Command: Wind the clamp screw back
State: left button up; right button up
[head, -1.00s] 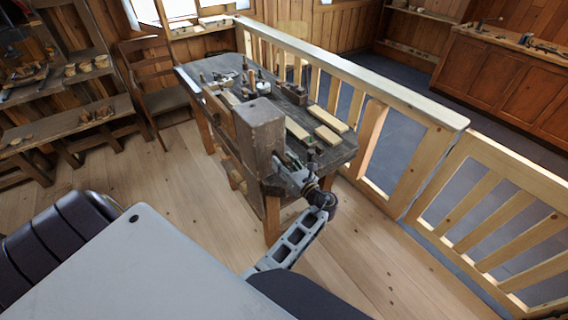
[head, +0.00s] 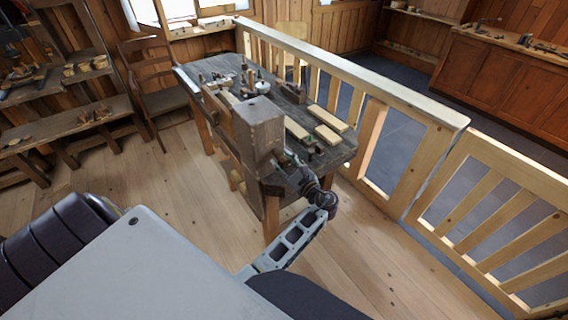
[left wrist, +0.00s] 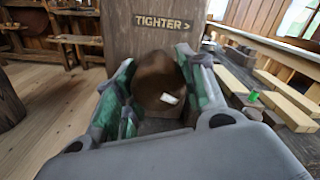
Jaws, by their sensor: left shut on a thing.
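The clamp screw shows in the left wrist view as a dark brown rounded knob (left wrist: 156,72) with a small white mark on it. It sits in front of an upright wooden block (left wrist: 150,30) lettered "TIGHTER >". My left gripper (left wrist: 160,98) has its green-lined fingers on both sides of the knob and is shut on it. In the head view this gripper (head: 291,160) is at the near end of the workbench, beside the tall block (head: 260,130). The knob is too hidden there to make out. My right gripper is not in view.
The workbench (head: 335,158) carries light wooden boards (head: 328,134) and several small tools. A pale wooden railing (head: 350,75) runs close along its right side. A chair (head: 155,70) and shelves stand to the left. The plank floor in front is clear.

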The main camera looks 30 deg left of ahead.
aim_at(284, 156)
pick_arm(q)
jog(key=shift+a+r, duration=0.1)
jog(key=shift+r, duration=0.05)
dwell(0.3)
jog(key=o, duration=1.1)
jog(key=shift+c, duration=0.2)
jog(key=shift+r, duration=4.9)
